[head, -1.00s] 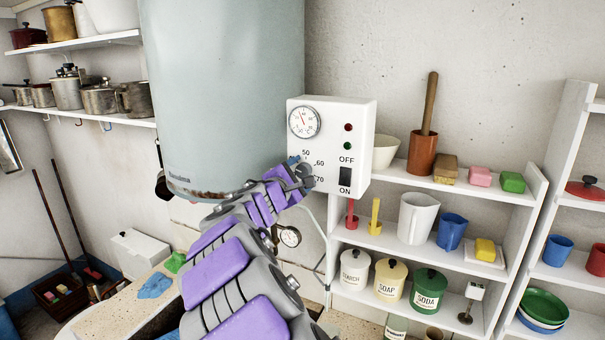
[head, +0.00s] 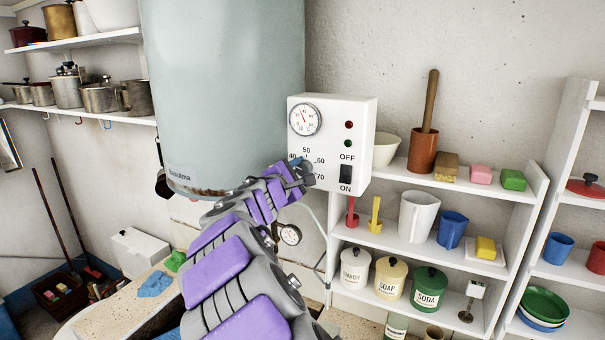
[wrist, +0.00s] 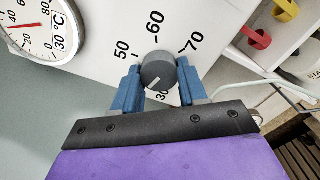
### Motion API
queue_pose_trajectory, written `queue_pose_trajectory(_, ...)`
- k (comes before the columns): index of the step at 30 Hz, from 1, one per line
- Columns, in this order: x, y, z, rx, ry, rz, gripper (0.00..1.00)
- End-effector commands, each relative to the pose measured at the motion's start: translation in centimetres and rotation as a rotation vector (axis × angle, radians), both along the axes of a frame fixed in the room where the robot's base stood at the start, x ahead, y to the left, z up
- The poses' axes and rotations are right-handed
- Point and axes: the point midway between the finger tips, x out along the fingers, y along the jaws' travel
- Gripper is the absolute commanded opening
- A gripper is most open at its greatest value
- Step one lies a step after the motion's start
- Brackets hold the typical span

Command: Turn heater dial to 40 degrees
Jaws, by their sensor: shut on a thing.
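The heater dial is a round grey knob (wrist: 158,70) with a pale line on its face, seen in the wrist view between the numbers 50, 60 and 70. A number partly covered by my gripper reads like 30. My gripper (wrist: 158,84) is shut on the dial, one blue finger on each side. In the head view my gripper (head: 300,170) is at the lower left of the white control box (head: 362,120) and hides the dial. The 40 mark shows partly there, left of 50. The exact setting of the pale line is hard to read.
A round thermometer gauge (head: 305,119), red and green lamps and an OFF/ON switch (head: 345,174) are on the box. The grey boiler (head: 222,90) stands left of it. Shelves (head: 430,236) with jugs, tins and soaps stand close on the right.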

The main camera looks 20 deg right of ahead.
Motion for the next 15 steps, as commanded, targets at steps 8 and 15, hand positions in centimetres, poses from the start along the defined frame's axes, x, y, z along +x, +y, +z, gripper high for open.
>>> queue_pose_trajectory(8,-0.05,-0.09,-0.38,0.107,-0.141,-0.002,0.12)
queue_pose_trajectory(15,-0.04,-0.07,-0.08,0.147,-0.19,-0.001,0.12)
